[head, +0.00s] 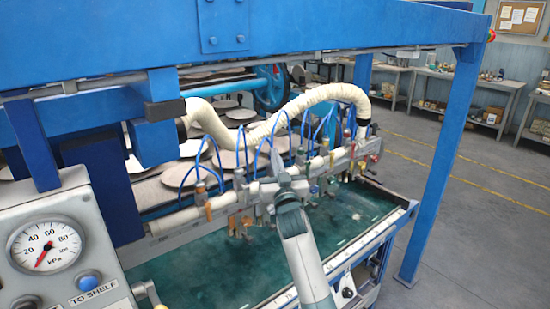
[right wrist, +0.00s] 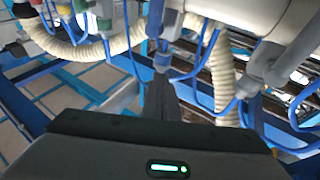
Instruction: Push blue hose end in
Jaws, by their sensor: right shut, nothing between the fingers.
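Several thin blue hoses (head: 242,150) loop over the pale manifold bar (head: 222,199) in the head view. Blue hoses (right wrist: 207,48) also hang around the fittings in the right wrist view. I cannot tell which hose end is loose. My right gripper (head: 277,160) reaches up from below in front of the bar, shut and empty. The fingers hide part of the fittings behind. My left gripper is not in view.
A thick cream hose (head: 320,96) arches above the bar. A green-water tank (head: 200,265) lies below it. Blue frame beams (head: 433,160) stand at the right and above. A gauge panel (head: 45,245) is at the left. Round plates (head: 182,174) lie behind the bar.

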